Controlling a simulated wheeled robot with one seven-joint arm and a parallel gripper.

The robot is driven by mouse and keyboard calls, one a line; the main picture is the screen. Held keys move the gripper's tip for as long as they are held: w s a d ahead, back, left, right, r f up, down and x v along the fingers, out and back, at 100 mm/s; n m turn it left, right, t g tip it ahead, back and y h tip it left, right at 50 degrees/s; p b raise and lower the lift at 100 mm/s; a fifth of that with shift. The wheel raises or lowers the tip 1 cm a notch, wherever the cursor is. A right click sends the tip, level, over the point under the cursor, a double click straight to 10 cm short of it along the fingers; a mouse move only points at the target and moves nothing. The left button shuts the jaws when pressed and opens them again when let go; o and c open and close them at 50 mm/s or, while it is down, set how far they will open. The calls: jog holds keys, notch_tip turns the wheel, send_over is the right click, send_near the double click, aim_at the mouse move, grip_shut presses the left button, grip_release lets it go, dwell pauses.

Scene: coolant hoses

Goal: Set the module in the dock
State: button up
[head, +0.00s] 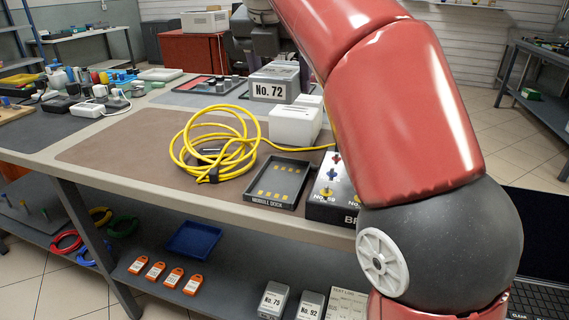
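The dock is a shallow dark tray labelled "MODULE DOCK" (272,195), with several yellow pads on its floor. It is empty and lies near the table's front edge. A grey box labelled "No. 72" (268,92) is at the back of the table. Grey boxes "No. 75" (272,300) and "No. 92" (310,305) stand on the lower shelf. The dark end of my arm, with my gripper (272,57), appears just behind and above the No. 72 box. Its fingers are not clear, so I cannot tell whether it holds the box.
The mat's left part is clear.

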jog(key=b, duration=0.5)
send_over(282, 178)
jog(key=f, duration=1.2)
jog(key=shift+s+a+f, duration=0.15)
jog(key=shift+s+f, duration=0.1)
jog(key=shift+s, duration=0.15)
jog(key=shift+f+b, duration=0.5)
jog(key=shift+f, duration=1.35)
jog(key=shift+f, duration=0.1)
jog(key=shift+s+f, duration=0.1)
jog(key=shift+f, duration=0.6)
jog(key=o, duration=1.4)
jog(key=shift+f, duration=0.15)
jog(key=shift+c, duration=0.2)
jog(key=shift+b, duration=0.3)
jog(key=w+p+v, duration=0.1)
jog(key=p+v, duration=0.3)
jog(key=v, duration=0.9)
jog(key=shift+s+r, duration=0.15)
jog(key=shift+r, duration=0.3)
